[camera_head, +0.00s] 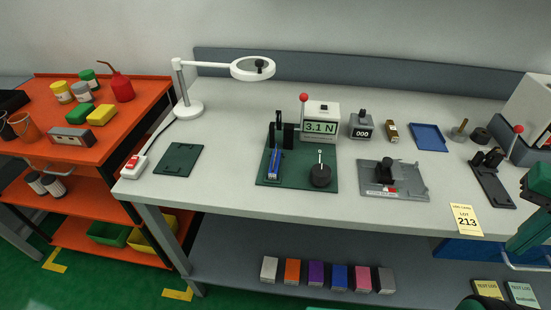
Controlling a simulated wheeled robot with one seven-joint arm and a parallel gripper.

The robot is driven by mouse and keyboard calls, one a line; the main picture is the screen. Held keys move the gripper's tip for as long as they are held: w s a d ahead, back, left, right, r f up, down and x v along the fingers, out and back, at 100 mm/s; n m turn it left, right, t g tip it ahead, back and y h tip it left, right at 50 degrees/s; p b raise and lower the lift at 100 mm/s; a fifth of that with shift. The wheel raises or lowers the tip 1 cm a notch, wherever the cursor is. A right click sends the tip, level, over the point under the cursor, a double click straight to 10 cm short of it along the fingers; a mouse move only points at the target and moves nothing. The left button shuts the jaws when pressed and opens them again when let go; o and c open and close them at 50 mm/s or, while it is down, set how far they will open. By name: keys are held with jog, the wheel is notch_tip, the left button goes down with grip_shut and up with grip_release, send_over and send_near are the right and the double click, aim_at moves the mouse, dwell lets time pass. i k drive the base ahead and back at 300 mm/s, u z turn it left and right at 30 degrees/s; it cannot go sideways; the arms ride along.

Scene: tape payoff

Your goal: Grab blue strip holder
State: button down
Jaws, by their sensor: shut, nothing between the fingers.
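A narrow blue holder (274,163) lies lengthwise on the dark green board (330,180) on the grey workbench. It sits just in front of a black upright fixture (281,131). A blue box (339,277) stands in the row of coloured boxes on the lower shelf. I cannot tell from the picture what either blue piece carries. My gripper's fingers do not show. Green parts that look like my arm enter at the right edge, well away from the blue holder.
A black round knob (320,175) and a force display (320,121) stand right of the holder. A white magnifier lamp (252,68) reaches over the back. A grey plate fixture (394,180) lies farther right. An orange cart (150,92) stands left.

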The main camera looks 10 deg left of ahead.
aim_at(274, 168)
jog(key=z, duration=1.6)
jog(key=k, duration=2.15)
jog(key=u, duration=0.55)
jog(key=i, duration=1)
jog(key=z, duration=0.05)
